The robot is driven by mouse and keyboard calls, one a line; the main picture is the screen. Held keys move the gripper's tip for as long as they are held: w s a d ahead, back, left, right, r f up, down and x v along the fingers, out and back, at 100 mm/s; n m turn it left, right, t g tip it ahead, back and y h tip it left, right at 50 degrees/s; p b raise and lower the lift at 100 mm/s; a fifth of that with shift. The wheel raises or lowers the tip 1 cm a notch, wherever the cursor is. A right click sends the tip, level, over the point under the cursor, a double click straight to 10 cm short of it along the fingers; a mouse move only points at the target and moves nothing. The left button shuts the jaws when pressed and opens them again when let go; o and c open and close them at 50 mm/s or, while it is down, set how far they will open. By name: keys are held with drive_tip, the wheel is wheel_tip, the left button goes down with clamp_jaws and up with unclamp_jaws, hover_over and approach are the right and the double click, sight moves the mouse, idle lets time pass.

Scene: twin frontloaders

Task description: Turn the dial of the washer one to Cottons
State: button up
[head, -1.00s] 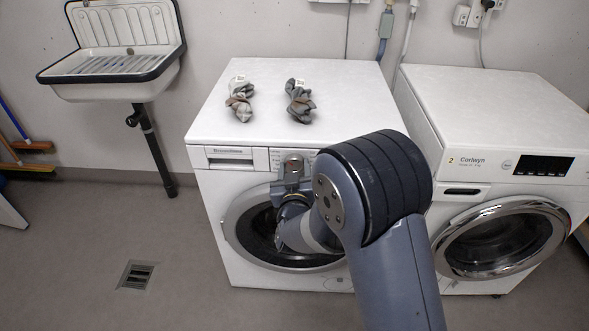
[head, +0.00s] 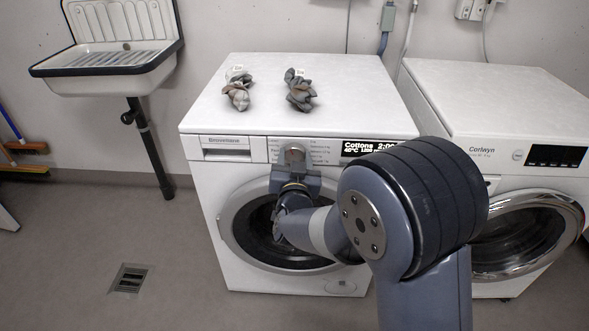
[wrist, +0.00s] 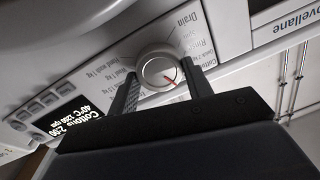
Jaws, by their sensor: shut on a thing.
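The left washer (head: 215,185), labelled Brovellane, has a round silver dial (wrist: 158,66) on its panel. My gripper (wrist: 161,73) is shut on the dial, one finger on each side. In the head view the gripper (head: 294,166) is at the panel, and the dial is mostly hidden behind it. The dial's red mark points to the lower right in the wrist view, towards the finger near the partly hidden "Cotto..." label. The lit display (wrist: 66,118) reads Cottons, 40°C, 1200 rpm; it also shows in the head view (head: 372,148).
A second washer (head: 490,100), Corlwyn, stands close on the right. Two crumpled grey cloth items (head: 237,92) lie on the left washer's top. A sink (head: 110,65) hangs on the wall at left. The floor in front at left is clear around a drain (head: 130,279).

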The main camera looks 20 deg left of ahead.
drive_tip(key=shift+f+m+b, duration=0.1)
drive_tip(key=shift+m+b, duration=0.5)
drive_tip(key=shift+b, duration=0.1)
drive_tip(key=o, duration=1)
drive_tip(key=shift+c, duration=0.2)
drive_tip(key=v, duration=1)
drive_tip(key=shift+s+p, duration=0.4)
drive_tip(key=shift+s, duration=0.05)
drive_tip(key=shift+w, duration=0.1)
drive_tip(key=b+x, duration=0.1)
drive_tip(key=x, duration=0.9)
drive_tip(key=shift+w, duration=0.4)
